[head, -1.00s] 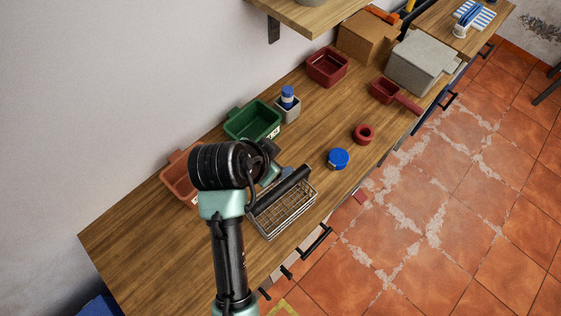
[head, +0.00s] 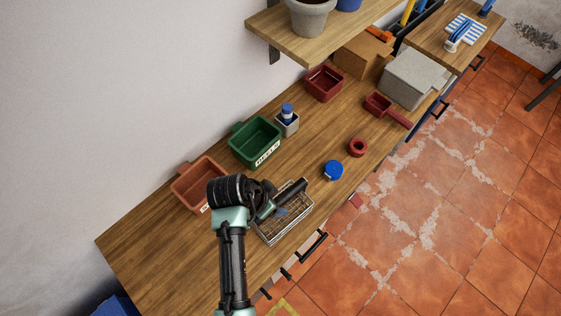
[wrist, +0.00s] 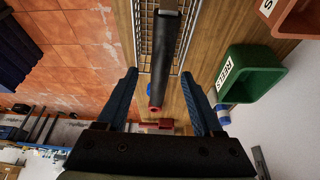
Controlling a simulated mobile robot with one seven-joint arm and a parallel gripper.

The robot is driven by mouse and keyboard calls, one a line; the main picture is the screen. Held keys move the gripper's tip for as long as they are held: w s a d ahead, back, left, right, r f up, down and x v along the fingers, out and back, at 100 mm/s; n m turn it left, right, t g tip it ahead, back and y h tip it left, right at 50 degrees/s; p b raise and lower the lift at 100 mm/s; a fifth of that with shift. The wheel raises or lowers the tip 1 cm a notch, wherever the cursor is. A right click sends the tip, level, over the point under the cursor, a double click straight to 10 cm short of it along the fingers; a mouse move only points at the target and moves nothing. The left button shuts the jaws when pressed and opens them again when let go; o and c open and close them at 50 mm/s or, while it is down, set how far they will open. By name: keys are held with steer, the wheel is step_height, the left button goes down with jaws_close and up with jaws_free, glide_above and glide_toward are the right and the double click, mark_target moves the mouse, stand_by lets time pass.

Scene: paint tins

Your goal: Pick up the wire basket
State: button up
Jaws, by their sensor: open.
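The wire basket (head: 285,226) stands on the wooden worktop near its front edge. A thick black bar (head: 292,194) runs lengthwise over it and looks like its handle. My gripper (head: 281,211) is over the basket in the head view, partly hidden by my wrist. In the wrist view my gripper (wrist: 159,75) is open, with one blue finger on each side of the black bar (wrist: 164,50). The mesh of the basket (wrist: 146,30) shows behind the bar.
A terracotta bin (head: 190,188) and a green bin (head: 240,148) stand behind the basket along the wall. A blue-topped tin (head: 333,170) and a red ring (head: 357,147) lie to the right. A shelf (head: 325,42) overhangs the back. The worktop's left end is clear.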

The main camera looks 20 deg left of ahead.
mark_target(278, 201)
steer(key=shift+w+p+x, duration=0.15)
steer(key=shift+p+x, duration=0.2)
steer(key=shift+x, duration=0.8)
steer(key=shift+w+p+x, duration=0.1)
steer(key=shift+p+x, duration=0.25)
steer(key=shift+x, duration=0.85)
steer(key=shift+w+d+f, duration=0.1)
steer(key=shift+f, duration=0.1)
steer(key=shift+f, duration=0.25)
jaws_close()
